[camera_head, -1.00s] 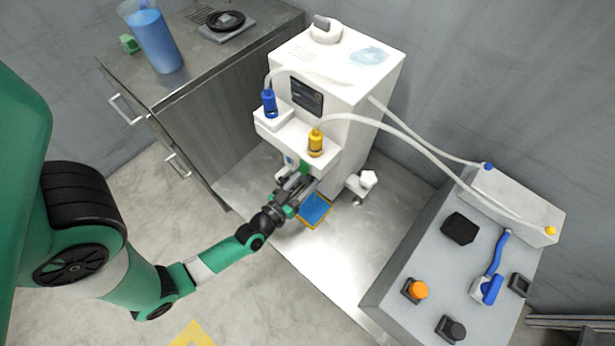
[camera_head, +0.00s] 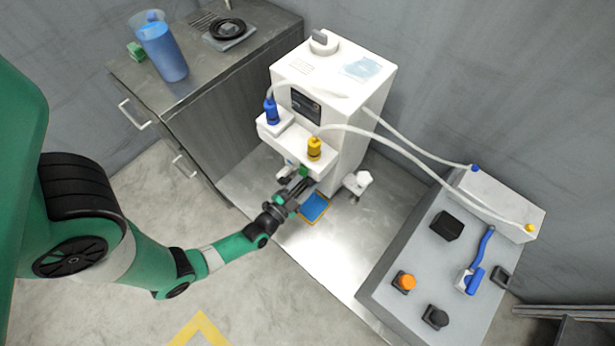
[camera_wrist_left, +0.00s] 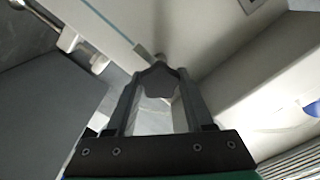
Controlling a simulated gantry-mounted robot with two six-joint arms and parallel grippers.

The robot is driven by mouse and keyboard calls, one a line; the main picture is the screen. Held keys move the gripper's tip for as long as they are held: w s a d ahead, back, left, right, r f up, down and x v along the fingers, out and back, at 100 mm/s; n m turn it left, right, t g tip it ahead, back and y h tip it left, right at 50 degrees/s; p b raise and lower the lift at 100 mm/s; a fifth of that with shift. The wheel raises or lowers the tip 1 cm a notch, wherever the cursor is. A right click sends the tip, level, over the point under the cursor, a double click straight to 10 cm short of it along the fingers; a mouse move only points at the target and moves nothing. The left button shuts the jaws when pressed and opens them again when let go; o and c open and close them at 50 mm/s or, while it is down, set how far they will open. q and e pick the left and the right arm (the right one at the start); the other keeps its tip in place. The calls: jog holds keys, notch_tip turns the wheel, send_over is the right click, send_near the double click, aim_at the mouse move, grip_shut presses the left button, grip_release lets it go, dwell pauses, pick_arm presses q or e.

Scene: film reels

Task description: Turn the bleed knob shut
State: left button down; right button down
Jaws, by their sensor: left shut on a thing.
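The white machine (camera_head: 343,92) stands on a metal surface, with a blue-capped fitting (camera_head: 271,112) and a yellow-capped fitting (camera_head: 314,148) on its front. My left gripper (camera_head: 300,184) is low at the machine's front, below the yellow fitting. In the left wrist view, a dark grey lobed knob (camera_wrist_left: 158,80), which I take as the bleed knob, sits between the two fingers of my left gripper (camera_wrist_left: 160,90), which is shut on it. In the head view the gripper hides the knob. My right gripper is not in view.
A blue pad with an orange rim (camera_head: 314,208) lies just right of the gripper. A white side fitting (camera_head: 357,182) sticks out at the machine's right. A grey console (camera_head: 400,318) with buttons stands at the right, joined by pale hoses. A metal cabinet (camera_head: 187,102) stands at the left.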

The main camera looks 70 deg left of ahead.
pick_arm(q)
jog(key=m+p, duration=0.1)
jog(key=m, duration=0.5)
jog(key=m+p, duration=0.1)
jog(key=m, duration=0.5)
jog(key=shift+f, duration=0.2)
dwell(0.4)
jog(key=shift+c, duration=1.4)
grip_release()
